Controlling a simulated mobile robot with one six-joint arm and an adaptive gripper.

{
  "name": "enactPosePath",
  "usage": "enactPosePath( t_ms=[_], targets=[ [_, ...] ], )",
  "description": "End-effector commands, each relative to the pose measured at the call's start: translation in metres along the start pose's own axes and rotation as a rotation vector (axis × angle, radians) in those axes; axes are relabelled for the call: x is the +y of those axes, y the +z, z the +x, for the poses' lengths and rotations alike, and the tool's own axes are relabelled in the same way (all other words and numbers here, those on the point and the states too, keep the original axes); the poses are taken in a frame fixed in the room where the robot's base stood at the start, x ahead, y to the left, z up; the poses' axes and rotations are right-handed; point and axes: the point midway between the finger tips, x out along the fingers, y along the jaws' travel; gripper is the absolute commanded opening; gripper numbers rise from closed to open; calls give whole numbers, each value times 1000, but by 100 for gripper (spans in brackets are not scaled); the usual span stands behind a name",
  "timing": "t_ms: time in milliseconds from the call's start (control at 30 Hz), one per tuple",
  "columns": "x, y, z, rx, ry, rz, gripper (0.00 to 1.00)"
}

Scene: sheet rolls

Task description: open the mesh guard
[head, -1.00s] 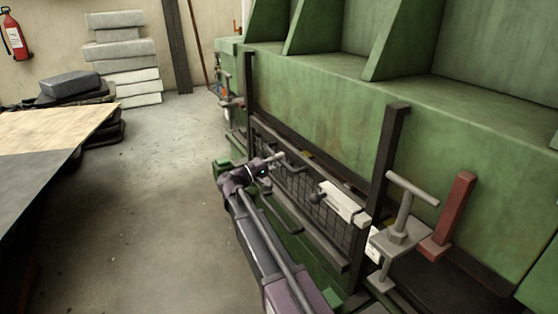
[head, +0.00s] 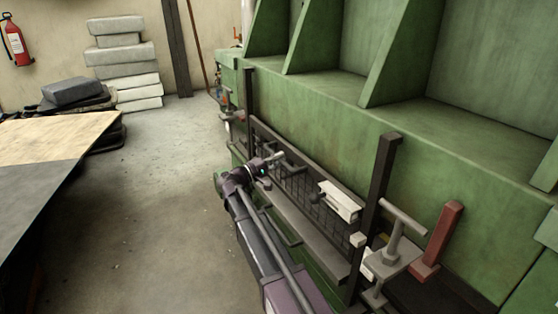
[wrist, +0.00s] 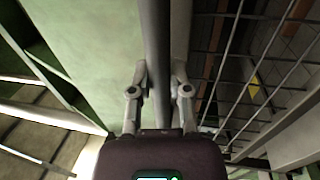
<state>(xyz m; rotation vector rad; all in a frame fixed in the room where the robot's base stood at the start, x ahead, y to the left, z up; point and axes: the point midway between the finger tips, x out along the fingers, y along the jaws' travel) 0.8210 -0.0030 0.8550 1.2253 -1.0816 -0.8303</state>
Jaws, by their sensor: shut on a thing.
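The mesh guard (head: 326,218) is a dark wire grid in a grey frame. It stands on the side of the green machine, between two dark posts. In the wrist view its wire grid (wrist: 250,75) fills the right side. My gripper (head: 277,157) is at the far part of the guard, on its outer side. In the wrist view my gripper (wrist: 160,82) has its two fingers closed on a grey bar (wrist: 157,35). Which part of the guard the bar belongs to is hard to tell. A white block (head: 340,202) sits on the guard's near part.
The near dark post (head: 382,185), a grey T-handled clamp (head: 396,240) and a red lever (head: 438,240) are at the guard's near end. A table (head: 60,140) stands at left. The floor (head: 150,215) between table and machine is clear.

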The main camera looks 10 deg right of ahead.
Motion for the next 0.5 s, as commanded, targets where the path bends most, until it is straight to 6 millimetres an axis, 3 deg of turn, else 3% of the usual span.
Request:
enactPosePath(
  t_ms=[33,500],
  targets=[
    [16,-1,3,1,2,0,0],
    [83,-1,16,1,2,0,0]
  ],
)
